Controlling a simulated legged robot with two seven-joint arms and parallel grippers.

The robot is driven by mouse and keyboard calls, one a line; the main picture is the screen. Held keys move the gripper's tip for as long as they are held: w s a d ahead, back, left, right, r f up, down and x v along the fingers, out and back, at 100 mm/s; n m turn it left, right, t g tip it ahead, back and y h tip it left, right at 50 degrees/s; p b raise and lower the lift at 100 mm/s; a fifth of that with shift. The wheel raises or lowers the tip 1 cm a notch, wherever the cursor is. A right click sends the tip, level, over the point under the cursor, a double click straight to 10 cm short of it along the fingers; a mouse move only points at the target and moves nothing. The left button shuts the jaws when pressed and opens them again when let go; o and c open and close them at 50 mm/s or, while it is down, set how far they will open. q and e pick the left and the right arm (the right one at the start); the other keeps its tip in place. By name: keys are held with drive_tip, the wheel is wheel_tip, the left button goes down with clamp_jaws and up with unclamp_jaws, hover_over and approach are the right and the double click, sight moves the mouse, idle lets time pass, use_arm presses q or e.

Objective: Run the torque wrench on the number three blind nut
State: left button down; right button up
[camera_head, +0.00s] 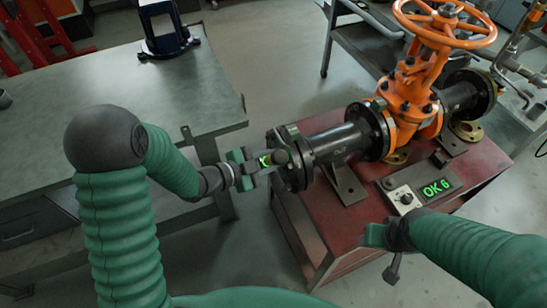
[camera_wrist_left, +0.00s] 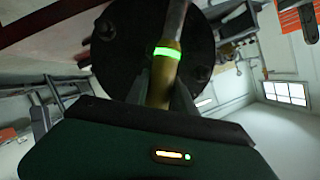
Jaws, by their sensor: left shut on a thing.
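My left gripper (camera_head: 258,163) is shut on the torque wrench (camera_head: 279,157) at the near end of the pipe. The wrench has a lit green ring, which also shows in the left wrist view (camera_wrist_left: 167,52). There its shaft runs up across the dark round blind flange (camera_wrist_left: 112,62). In the head view the blind flange (camera_head: 297,165) closes the pipe's left end. Which nut the wrench head is on, and whether it is seated, is hidden.
The orange gate valve (camera_head: 407,85) and black pipe stand on a red stand (camera_head: 330,222). A control box with a display (camera_head: 437,188) reading "OK 6" sits on the stand. A grey workbench (camera_head: 90,105) is at left, with a dark blue holder (camera_head: 165,28) at its back.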

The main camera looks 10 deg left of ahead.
use_arm(q)
drive_tip(key=shift+s+a+p, duration=0.2)
drive_tip(key=shift+s+a, duration=0.4)
drive_tip(key=shift+a, duration=0.35)
drive_tip(key=shift+s+a+p, duration=0.15)
drive_tip(key=shift+s+a, duration=0.45)
drive_tip(key=shift+a, duration=0.3)
drive_tip(key=shift+r, duration=0.1)
